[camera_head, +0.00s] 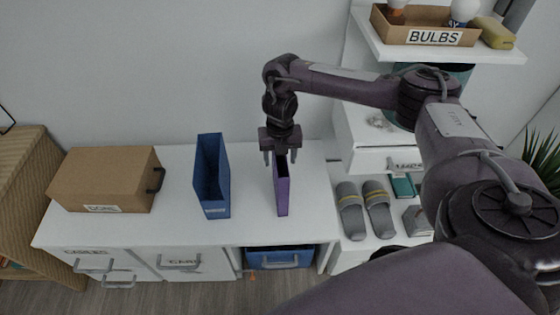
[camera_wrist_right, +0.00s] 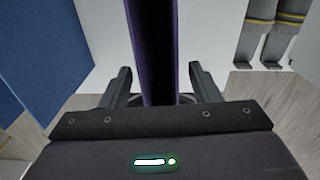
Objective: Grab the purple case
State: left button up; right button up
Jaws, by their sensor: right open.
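The purple case (camera_head: 282,196) is a narrow upright box standing on the white desk top. My right gripper (camera_head: 281,158) is at the back upper end of the case, fingers pointing down, one on each side of it. In the right wrist view the case (camera_wrist_right: 153,45) runs between the two open fingers (camera_wrist_right: 160,85), with a gap on both sides. The fingers are open and not closed on it. The left gripper does not show in either view.
A blue file holder (camera_head: 213,180) stands left of the case, with a cardboard box (camera_head: 105,178) farther left. Grey slippers (camera_head: 364,208) lie on a shelf to the right. The bulbs tray (camera_head: 425,27) sits on a higher shelf. White desk (camera_head: 253,224) is clear around the case.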

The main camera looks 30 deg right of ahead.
grip_shut()
dwell(0.4)
